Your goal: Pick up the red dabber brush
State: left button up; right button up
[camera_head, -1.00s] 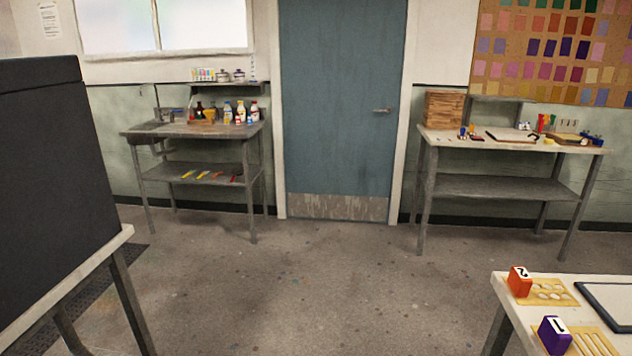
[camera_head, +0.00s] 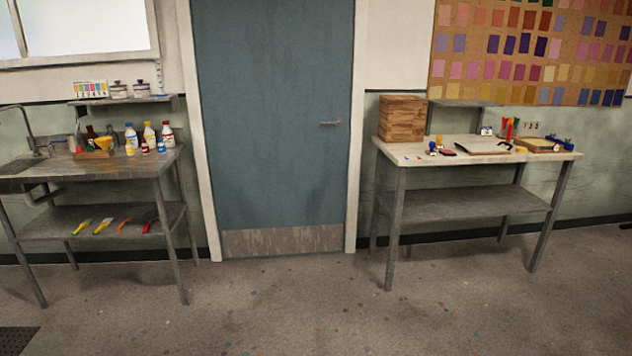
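I cannot tell for sure which thing is the red dabber brush at this distance. A red-handled brush (camera_head: 150,222) lies at the right end of a row on the lower shelf of the left metal sink table, beside an orange brush (camera_head: 125,226) and two yellow ones (camera_head: 104,226). On the right worktable, a small cluster of upright red, yellow and green handles (camera_head: 510,128) stands toward the back. Neither of my grippers is in view.
The left sink table (camera_head: 160,165) holds several bottles (camera_head: 149,134). The right worktable (camera_head: 405,152) carries a wooden box (camera_head: 402,119) and small items. A closed blue door (camera_head: 272,110) stands between them. The speckled floor (camera_head: 290,310) in front is clear.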

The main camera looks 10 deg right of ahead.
aim_at(510, 130)
jog(key=i+z, duration=0.3)
jog(key=i, duration=0.25)
jog(key=i+z, duration=0.25)
jog(key=i, duration=0.3)
jog(key=i+j+z, duration=0.3)
jog(key=i, duration=0.25)
jog(key=i+l+z, duration=0.3)
jog(key=i, duration=0.25)
jog(key=i+l+z, duration=0.25)
jog(key=i, duration=0.3)
jog(key=i+l+z, duration=0.15)
jog(key=i+z, duration=0.15)
jog(key=i, duration=0.3)
jog(key=i+l, duration=0.1)
jog(key=i+l+u, duration=0.15)
jog(key=u, duration=0.2)
jog(key=i+l+u, duration=0.1)
jog(key=u, duration=0.25)
jog(key=l+u, duration=0.35)
